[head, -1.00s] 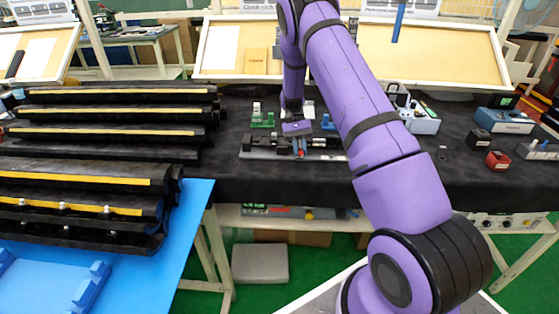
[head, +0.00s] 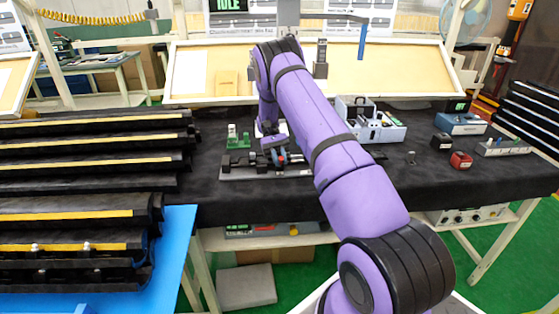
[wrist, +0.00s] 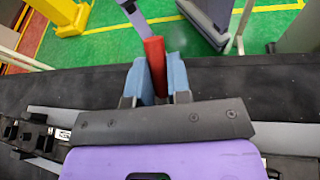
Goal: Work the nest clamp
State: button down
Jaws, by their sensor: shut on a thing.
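The nest clamp's red handle (wrist: 155,65) stands up between the two blue fingers of my gripper (wrist: 158,78) in the wrist view. My gripper is shut on this handle. In the head view my gripper (head: 281,157) is low over the clamp fixture, at its right part. The fixture (head: 236,172) is a long grey plate with black parts, lying on the black-covered bench. Its left end (wrist: 30,136) shows in the wrist view. The wrist body hides much of the fixture's middle.
Black trim racks (head: 90,185) fill the left side. The bench front is clear.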

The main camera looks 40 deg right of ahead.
jog(key=c, duration=1.1)
grip_release()
jog(key=shift+f, duration=0.1)
